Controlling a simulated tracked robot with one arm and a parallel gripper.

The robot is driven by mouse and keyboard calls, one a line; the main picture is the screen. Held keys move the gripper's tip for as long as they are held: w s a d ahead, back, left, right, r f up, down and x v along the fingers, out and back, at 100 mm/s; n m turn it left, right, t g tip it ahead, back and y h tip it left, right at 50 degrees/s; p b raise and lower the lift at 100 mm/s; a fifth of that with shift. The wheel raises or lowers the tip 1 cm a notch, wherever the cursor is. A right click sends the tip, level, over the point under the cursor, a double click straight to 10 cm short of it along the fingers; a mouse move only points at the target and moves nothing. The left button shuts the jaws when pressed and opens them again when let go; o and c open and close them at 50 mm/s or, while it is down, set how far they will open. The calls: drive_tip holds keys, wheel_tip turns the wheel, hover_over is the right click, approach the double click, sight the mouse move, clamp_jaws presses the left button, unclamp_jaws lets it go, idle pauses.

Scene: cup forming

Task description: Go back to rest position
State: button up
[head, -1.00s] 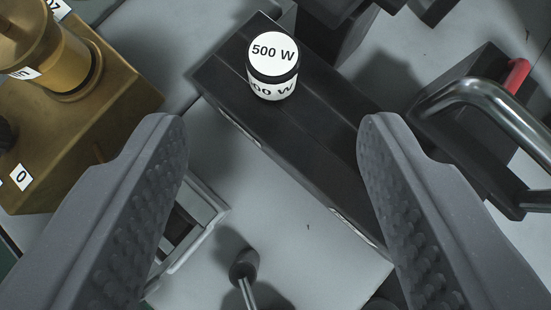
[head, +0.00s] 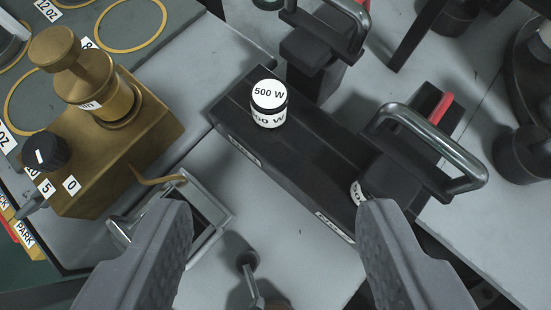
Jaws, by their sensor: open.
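My gripper (head: 275,225) is open and empty in the lower part of the head view, its two grey padded fingers spread wide apart. Beyond the fingertips, a black and white cylinder marked "500 W" (head: 269,104) stands upright on a long black block (head: 305,150). The gripper is apart from it. A second white-marked piece at the block's right end is partly hidden by a black part with a metal handle (head: 435,145).
A brass machine (head: 120,150) with a black knob (head: 45,153) stands at left, near a mat with gold rings (head: 130,25). A small metal frame (head: 205,205) and a dark knobbed lever (head: 247,262) lie between the fingers. Another handled black part (head: 320,50) stands behind.

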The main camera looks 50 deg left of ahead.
drive_tip(key=s+d+r+m+t+h, duration=0.2)
drive_tip(key=d+r+m+t, duration=0.1)
drive_tip(key=d, duration=0.6)
drive_tip(key=s+d+r+m+t+h, duration=0.3)
drive_tip(key=d+r+m, duration=0.1)
drive_tip(key=d, duration=0.6)
drive_tip(key=s+d+r+m+t+h, duration=0.2)
drive_tip(key=d+r+m+t, duration=0.1)
drive_tip(key=d, duration=0.6)
wheel_tip(320, 180, up, 2)
drive_tip(key=shift+s+d+r+m+t+h, duration=0.2)
drive_tip(key=shift+s+m+t+h, duration=0.1)
drive_tip(key=shift+s+m+t, duration=0.15)
drive_tip(key=shift+w, duration=0.1)
